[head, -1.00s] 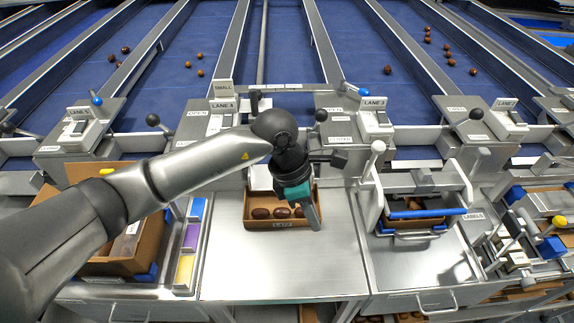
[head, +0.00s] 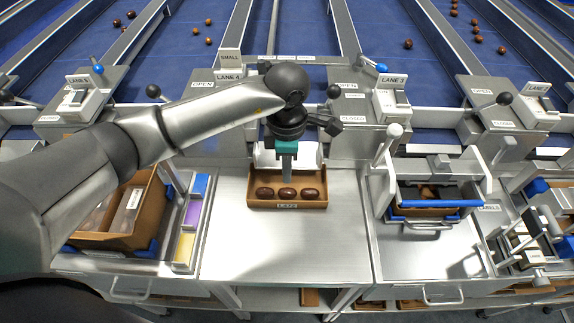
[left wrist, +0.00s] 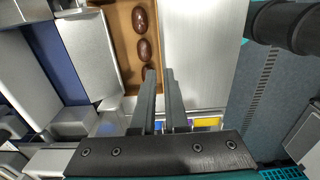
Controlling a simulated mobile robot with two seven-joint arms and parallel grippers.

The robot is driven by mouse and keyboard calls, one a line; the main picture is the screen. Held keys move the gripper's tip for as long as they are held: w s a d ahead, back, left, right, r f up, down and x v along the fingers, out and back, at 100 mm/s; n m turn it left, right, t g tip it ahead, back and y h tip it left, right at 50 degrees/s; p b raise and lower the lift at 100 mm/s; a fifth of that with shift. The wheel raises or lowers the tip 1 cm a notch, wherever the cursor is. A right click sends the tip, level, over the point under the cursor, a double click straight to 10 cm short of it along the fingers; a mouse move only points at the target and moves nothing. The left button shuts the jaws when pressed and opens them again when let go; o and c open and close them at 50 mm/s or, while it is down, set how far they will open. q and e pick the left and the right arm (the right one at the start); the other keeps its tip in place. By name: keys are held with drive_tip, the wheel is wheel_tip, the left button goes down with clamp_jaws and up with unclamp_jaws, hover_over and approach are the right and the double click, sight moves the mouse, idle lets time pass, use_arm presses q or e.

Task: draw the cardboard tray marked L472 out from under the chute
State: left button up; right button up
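The brown cardboard tray (head: 261,204), labelled L472 on its front wall, sits on the steel table below the lane 4 outlet. Several dark dates (head: 287,193) lie in a row in it. Its back part is under the pale chute (head: 308,157). In the left wrist view the tray (left wrist: 127,45) runs along the upper middle. My left gripper (head: 287,181) points down at the tray's middle. In the left wrist view its fingers (left wrist: 159,72) are a little apart, one over the tray and one outside its front edge. I cannot tell whether they touch it. My right gripper is out of view.
Bare steel table (head: 280,250) lies in front of the tray. A colour-card rack (head: 190,222) and a brown box (head: 143,220) stand to the left. A blue-edged tray stand (head: 435,204) is to the right. Lane levers stand behind.

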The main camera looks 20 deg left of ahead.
sight(287, 202)
use_arm(q)
wheel_tip(287, 202, down, 13)
drive_tip(key=b, duration=0.9)
drive_tip(key=shift+f, duration=0.2)
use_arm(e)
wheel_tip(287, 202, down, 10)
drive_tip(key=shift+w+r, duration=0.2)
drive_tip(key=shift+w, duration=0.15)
use_arm(q)
clamp_jaws()
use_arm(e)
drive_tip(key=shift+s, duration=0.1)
